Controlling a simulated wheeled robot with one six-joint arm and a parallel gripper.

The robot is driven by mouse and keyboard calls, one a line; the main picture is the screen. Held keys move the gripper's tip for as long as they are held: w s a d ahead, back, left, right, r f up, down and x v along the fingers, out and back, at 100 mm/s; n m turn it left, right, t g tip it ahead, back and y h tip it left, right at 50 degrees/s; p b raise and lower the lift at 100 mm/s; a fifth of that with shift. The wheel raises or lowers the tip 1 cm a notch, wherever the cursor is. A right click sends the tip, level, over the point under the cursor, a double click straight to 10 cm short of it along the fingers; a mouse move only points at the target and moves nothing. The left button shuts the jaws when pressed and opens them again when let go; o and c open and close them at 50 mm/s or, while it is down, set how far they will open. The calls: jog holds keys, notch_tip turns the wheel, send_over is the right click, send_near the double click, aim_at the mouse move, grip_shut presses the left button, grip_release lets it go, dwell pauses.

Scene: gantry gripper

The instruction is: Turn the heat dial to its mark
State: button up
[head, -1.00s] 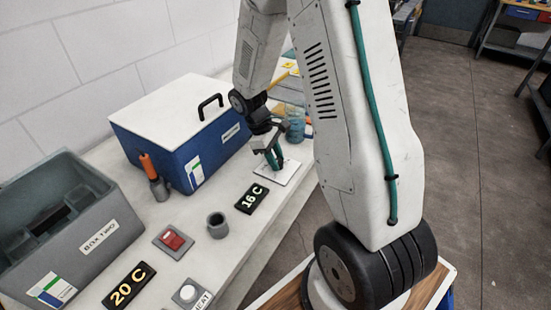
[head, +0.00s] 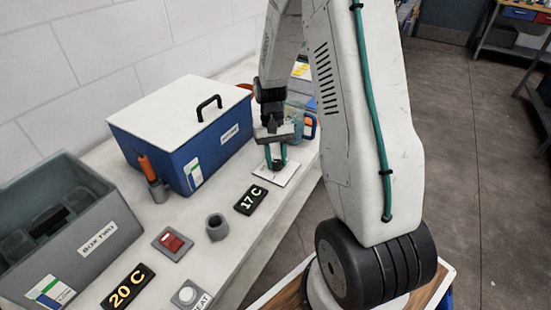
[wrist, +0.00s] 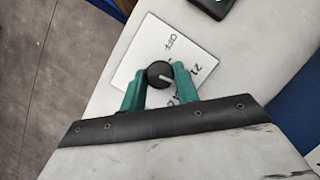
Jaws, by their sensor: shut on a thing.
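The heat dial is a round black knob with a pale pointer line, in the wrist view (wrist: 160,74). It sits on a white plate (wrist: 140,62) with printed lettering, partly covered by my gripper. My gripper (wrist: 160,78) has its two teal fingers shut on the knob from both sides. In the head view my gripper (head: 275,164) reaches down to the white plate (head: 287,178), and the knob is hidden between the fingers. A black display (head: 251,200) beside the plate reads 17 C. Which mark the pointer meets cannot be told.
A blue box with a white lid (head: 190,140) stands behind, left of the gripper. A second display (head: 129,288) reads 20 C. A red switch (head: 172,242), a grey cup (head: 216,227) and a grey bin (head: 60,235) stand on the bench. A jug (head: 300,120) is close behind the gripper.

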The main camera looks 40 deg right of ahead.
jog(key=m, duration=0.2)
jog(key=m+t+y, duration=0.1)
jog(key=m, duration=0.1)
jog(key=shift+s+d+m, duration=0.15)
jog(key=shift+m, duration=0.15)
jog(key=shift+s+m+t+y, duration=0.1)
jog(key=shift+m+t+y, duration=0.5)
jog(key=shift+m, duration=1)
jog(key=o, duration=1)
jog(key=shift+c, duration=0.2)
jog(key=shift+r, duration=0.1)
jog(key=v, duration=0.7)
jog(key=shift+d+r, duration=0.15)
jog(key=shift+r, duration=0.2)
